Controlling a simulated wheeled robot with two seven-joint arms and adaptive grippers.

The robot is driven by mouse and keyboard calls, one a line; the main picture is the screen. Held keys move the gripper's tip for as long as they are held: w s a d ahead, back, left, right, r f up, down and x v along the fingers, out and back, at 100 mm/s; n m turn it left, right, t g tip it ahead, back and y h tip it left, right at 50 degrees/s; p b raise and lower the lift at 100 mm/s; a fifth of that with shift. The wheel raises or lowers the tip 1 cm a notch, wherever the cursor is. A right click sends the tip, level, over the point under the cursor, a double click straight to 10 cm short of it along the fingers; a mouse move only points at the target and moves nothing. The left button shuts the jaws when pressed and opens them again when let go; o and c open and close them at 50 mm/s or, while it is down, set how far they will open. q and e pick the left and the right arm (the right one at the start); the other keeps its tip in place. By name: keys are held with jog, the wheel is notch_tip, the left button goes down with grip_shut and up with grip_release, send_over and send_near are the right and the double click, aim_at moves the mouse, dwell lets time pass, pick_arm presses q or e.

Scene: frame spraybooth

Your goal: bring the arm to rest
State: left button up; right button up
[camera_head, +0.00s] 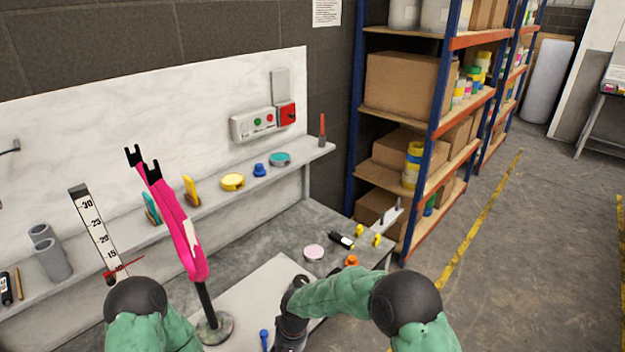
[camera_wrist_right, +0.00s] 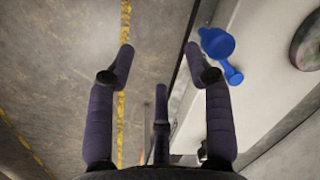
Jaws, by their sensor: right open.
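My right arm (camera_head: 335,295), in green sleeve, reaches down over the table in the head view. Its dark gripper (camera_head: 290,335) is at the bottom edge, partly cut off. In the right wrist view my right gripper (camera_wrist_right: 160,72) has its fingers spread, with nothing between them. Floor and the table edge lie behind the fingers. My left arm (camera_head: 150,320) shows only near the bottom left; its gripper is out of view. A pink fork-shaped part (camera_head: 178,225) stands upright on a dark post with a round base (camera_head: 214,329), left of my right arm.
A blue item (camera_wrist_right: 217,43) lies on the white board near the gripper. The table (camera_head: 320,222) also bears a pink disc (camera_head: 314,253), a dark bottle (camera_head: 341,240) and an orange piece (camera_head: 352,260). A shelf rack (camera_head: 440,130) stands behind right; floor (camera_head: 530,250) is clear at right.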

jog(key=s+d+f+m+y+p, duration=0.1)
jog(key=s+d+f, duration=0.4)
jog(key=s+d, duration=0.3)
jog(key=s+d+f+m+t+y, duration=0.1)
jog(key=s+d+f, duration=0.4)
jog(key=s+d, duration=0.4)
jog(key=shift+s+d+f+m+p, duration=0.25)
jog(key=shift+s+f+m+p, duration=0.15)
jog(key=shift+s, duration=0.55)
